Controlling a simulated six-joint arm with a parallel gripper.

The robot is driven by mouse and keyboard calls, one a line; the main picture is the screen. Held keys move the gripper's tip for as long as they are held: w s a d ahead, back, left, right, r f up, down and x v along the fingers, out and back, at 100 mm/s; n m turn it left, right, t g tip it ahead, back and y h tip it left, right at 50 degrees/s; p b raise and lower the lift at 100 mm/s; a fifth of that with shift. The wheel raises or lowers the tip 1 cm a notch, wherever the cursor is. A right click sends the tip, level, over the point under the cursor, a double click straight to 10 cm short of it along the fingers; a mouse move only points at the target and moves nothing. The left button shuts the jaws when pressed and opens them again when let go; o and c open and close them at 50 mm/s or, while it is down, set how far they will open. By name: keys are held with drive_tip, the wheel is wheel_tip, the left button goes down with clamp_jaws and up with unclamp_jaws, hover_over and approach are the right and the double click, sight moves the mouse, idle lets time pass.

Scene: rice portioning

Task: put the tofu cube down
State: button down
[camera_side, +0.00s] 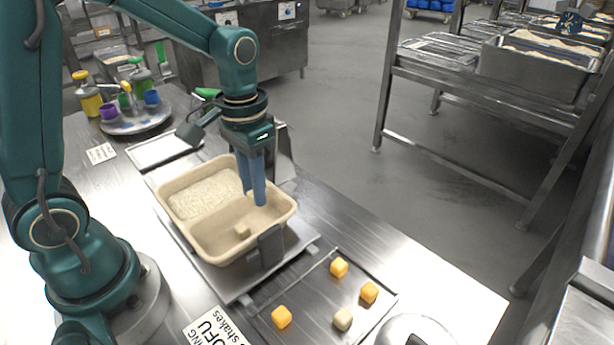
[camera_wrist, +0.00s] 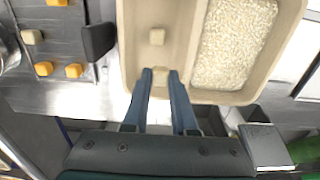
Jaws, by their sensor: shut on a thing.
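My gripper (camera_side: 259,200) points down over the emptier compartment of the beige two-compartment tray (camera_side: 222,252). In the wrist view my gripper (camera_wrist: 161,74) is shut on a pale tofu cube (camera_wrist: 160,77), held between its blue fingertips. In the side view the held cube is hidden by the fingers. A second pale tofu cube (camera_side: 241,231) lies on the floor of that compartment; it also shows in the wrist view (camera_wrist: 157,37), apart from the held one. I cannot tell whether the held cube touches the tray floor. Rice (camera_side: 205,194) lies in the other compartment.
The tray stands on a metal platform with a dark upright block (camera_side: 271,246) at its near side. A steel plate (camera_side: 320,318) to the right holds several orange cubes (camera_side: 281,317) and one pale cube (camera_side: 342,319). A round metal lid (camera_side: 415,332) sits at the front edge.

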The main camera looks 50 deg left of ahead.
sight(262, 223)
drive_tip(key=shift+w+d+f, duration=0.2)
drive_tip(key=shift+d+f, duration=0.2)
drive_tip(key=shift+f, duration=1.85)
drive_tip(key=shift+f, duration=0.15)
drive_tip(key=c, duration=1)
unclamp_jaws()
